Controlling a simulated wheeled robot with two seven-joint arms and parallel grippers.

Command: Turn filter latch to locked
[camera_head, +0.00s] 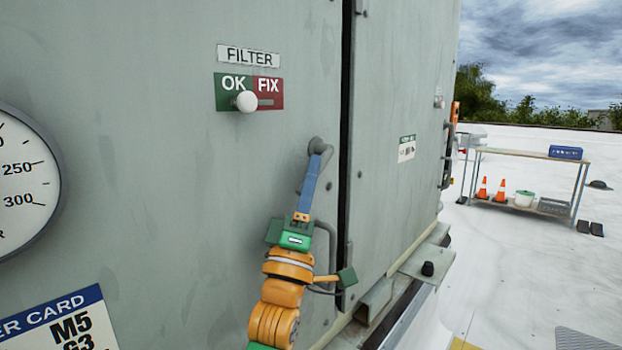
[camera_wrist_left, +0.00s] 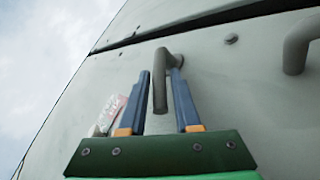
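The filter latch is a grey bent handle (camera_head: 316,143) on the grey cabinet door, left of the dark door seam. Its free arm hangs down, mostly hidden in the head view by my left gripper (camera_head: 313,165). In the left wrist view, the latch (camera_wrist_left: 159,90) lies between the two blue fingers of my left gripper (camera_wrist_left: 160,74). The fingers stand apart with gaps beside the latch arm; I cannot tell whether the right finger touches its bend. A FILTER label (camera_head: 248,55) and a green OK and red FIX plate (camera_head: 272,103) with a white knob (camera_head: 246,101) over OK are above. My right gripper is not in view.
A grey door handle (camera_head: 332,240) is close by the left wrist; a handle also shows in the wrist view (camera_wrist_left: 297,50). A gauge (camera_head: 25,190) and a card (camera_head: 60,325) are at left. A table (camera_head: 535,155) stands far right on the open white roof.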

